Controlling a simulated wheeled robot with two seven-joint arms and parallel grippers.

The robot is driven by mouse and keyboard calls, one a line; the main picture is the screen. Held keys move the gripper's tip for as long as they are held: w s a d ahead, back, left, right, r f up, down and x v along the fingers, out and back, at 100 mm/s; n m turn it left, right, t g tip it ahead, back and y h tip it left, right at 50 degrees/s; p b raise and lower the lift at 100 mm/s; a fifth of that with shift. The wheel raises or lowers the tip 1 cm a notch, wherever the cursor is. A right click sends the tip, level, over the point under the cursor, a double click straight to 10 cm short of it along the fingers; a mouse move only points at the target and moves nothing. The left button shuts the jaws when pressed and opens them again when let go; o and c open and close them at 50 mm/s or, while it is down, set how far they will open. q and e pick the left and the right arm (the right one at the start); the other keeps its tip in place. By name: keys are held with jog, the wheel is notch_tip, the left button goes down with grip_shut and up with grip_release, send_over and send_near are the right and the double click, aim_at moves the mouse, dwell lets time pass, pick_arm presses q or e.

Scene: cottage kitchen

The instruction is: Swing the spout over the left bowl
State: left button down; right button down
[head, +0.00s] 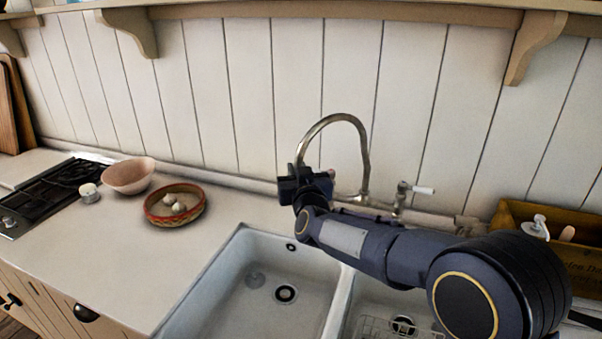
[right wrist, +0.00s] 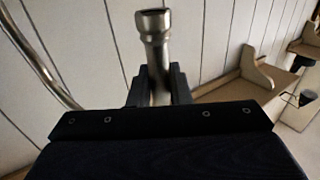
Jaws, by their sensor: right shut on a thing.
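The curved metal spout (head: 341,115) rises from the tap behind the double sink and arches to the left in the head view. My right gripper (head: 303,184) is shut on the spout near its free end. In the right wrist view the flared spout end (right wrist: 153,24) stands out between the two dark fingers (right wrist: 152,88). The left bowl (head: 212,290) of the sink is empty, with its drain showing. The held spout end is toward the left bowl's side; its exact position over the bowl is hard to tell. My left gripper is out of view.
The right bowl (head: 375,312) holds a wire rack, partly hidden by my right arm. A tap lever (head: 420,189) stands right of the spout. A red-rimmed basket (head: 160,218), a pink bowl (head: 128,177) and a hob (head: 55,187) are left. A wooden crate (head: 585,255) is right.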

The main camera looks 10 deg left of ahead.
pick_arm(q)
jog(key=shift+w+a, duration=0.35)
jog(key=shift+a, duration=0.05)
pick_arm(e)
jog(key=shift+w+a, duration=0.35)
jog(key=shift+a, duration=0.05)
jog(key=c, duration=1.4)
grip_release()
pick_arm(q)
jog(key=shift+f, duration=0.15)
pick_arm(e)
jog(key=shift+s, duration=0.1)
